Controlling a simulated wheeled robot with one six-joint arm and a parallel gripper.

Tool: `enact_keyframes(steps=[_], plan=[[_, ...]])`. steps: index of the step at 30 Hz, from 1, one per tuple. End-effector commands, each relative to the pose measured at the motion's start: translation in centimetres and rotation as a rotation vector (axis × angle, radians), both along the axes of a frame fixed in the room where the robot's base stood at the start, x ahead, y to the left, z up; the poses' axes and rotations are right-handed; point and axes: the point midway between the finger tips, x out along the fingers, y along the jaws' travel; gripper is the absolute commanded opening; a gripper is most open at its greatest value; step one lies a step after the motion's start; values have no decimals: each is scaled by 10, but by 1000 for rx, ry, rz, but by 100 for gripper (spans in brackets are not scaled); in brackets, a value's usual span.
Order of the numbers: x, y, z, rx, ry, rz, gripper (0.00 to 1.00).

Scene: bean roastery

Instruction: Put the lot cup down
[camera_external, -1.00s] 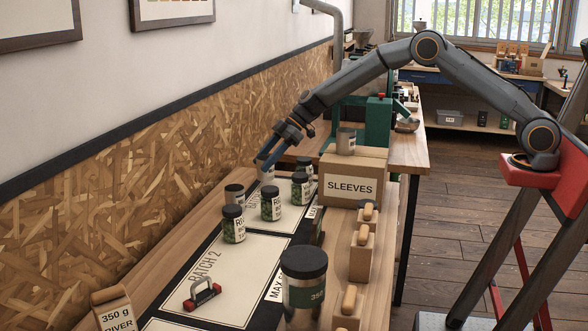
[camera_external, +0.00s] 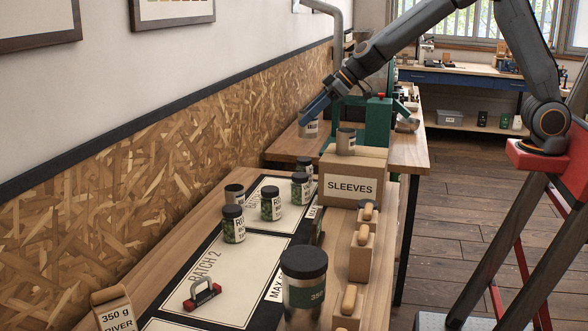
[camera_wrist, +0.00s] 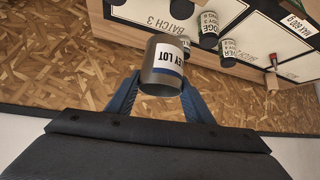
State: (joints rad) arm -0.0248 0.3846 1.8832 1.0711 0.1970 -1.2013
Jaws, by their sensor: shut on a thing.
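My gripper (camera_external: 316,106), with blue fingers, is shut on the lot cup (camera_external: 308,127), a grey metal cup with a white label. In the wrist view, my gripper (camera_wrist: 160,80) has a finger on each side of the lot cup (camera_wrist: 160,76). Its label shows upside down and reads "EY LOT", partly cut off. The cup looks apart from any surface.
Dark-lidded jars (camera_external: 271,203) stand on the batch mat (camera_external: 235,265). A similar grey cup (camera_external: 346,141) stands on the SLEEVES box (camera_external: 352,187). Wooden-handled blocks (camera_external: 362,248) line the bench's right edge. The chipboard wall (camera_external: 130,210) bounds the left. A green machine (camera_external: 377,125) stands behind.

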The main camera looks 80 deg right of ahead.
Motion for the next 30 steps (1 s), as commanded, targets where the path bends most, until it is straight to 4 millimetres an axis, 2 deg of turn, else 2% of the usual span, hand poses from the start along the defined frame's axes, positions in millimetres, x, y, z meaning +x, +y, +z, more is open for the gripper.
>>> enact_keyframes(steps=[1,3,12,15,20,30], plan=[[-23,1,15,0,-1,-39,22],[-48,-1,22,-1,0,-93,22],[-141,-19,43,-19,-3,-277,22],[-163,-27,45,-27,1,-321,22],[-179,-34,41,-36,5,-354,22],[-178,-35,-6,-37,5,-356,22]])
